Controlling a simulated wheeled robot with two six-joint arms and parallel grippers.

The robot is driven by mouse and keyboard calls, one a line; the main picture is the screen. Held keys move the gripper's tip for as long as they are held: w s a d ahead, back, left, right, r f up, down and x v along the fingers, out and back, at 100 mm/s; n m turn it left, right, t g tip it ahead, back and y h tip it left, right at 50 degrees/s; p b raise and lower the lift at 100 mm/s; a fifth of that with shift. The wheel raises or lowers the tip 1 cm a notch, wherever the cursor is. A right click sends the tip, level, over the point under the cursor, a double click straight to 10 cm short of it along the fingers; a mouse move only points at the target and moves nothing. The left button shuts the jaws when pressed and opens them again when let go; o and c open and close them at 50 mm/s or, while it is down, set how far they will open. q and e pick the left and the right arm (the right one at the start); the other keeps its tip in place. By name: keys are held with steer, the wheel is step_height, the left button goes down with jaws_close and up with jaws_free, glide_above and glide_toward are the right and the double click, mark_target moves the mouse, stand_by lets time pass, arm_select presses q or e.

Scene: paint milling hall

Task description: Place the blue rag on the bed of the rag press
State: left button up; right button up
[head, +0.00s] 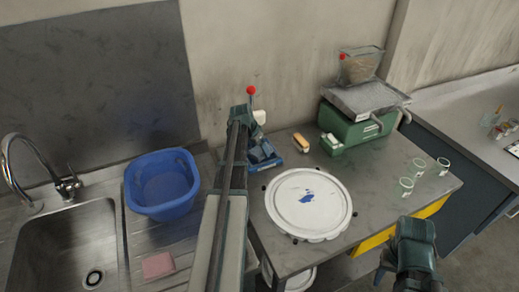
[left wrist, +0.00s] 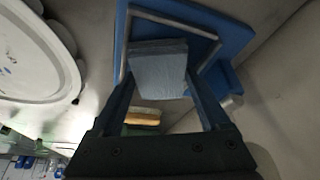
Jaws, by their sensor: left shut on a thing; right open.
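The blue rag (left wrist: 158,70) is a folded, grey-blue pad in the left wrist view. My left gripper (left wrist: 160,88) is shut on it, one finger on each side. Behind the rag in that view is the blue rag press (left wrist: 235,32) with a grey metal frame; I cannot tell whether rag and bed touch. In the head view the press (head: 264,154) stands at the back of the bench, partly hidden by my left arm, and the rag is hidden. My left gripper (head: 243,115) is at the press there. My right gripper (head: 405,262) is open at the lower right, away from the press.
A white lid with a blue paint spot (head: 308,222) lies in front of the press. A brush (head: 301,142) and a green scale (head: 350,132) stand to the right, with several glass pieces (head: 419,165). A blue basin (head: 162,210), pink sponge (head: 158,265) and sink are left.

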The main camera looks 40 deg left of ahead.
arm_select(q)
steer(key=shift+f, duration=0.15)
steer(key=o, duration=1.1)
steer(key=shift+c, duration=0.2)
steer(key=p+v, duration=1.2)
steer(key=v, duration=0.1)
steer(key=shift+r, duration=0.4)
steer(key=shift+s, duration=0.1)
